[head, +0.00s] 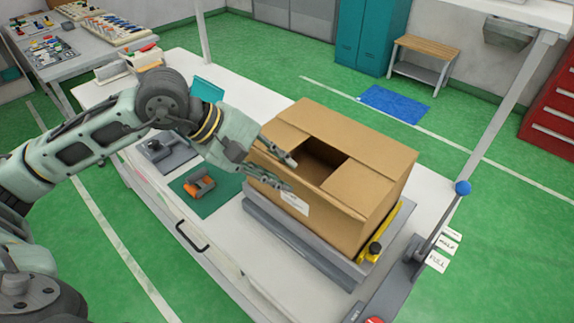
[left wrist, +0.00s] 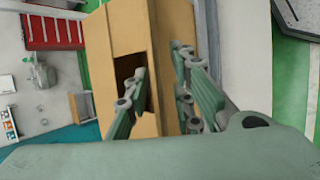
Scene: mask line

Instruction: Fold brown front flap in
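The brown cardboard box (head: 376,207) sits on a grey platform on the white workbench. Its top is partly covered by flaps, with a dark opening (head: 318,163) toward the left of the top. The front flap cannot be told clearly from the front side, and my gripper hides part of that area. My left gripper (head: 291,174) is open at the box's upper front-left edge. In the left wrist view its fingers (left wrist: 158,64) are spread, one over the dark opening and one toward the outer side, with brown cardboard between. Contact cannot be told. My right gripper is not in view.
The grey platform (head: 300,246) has a yellow part and black knob on its right. A lever with a blue ball (head: 462,187) stands right of the box. An orange and grey tool (head: 200,185) lies on a green mat left of it.

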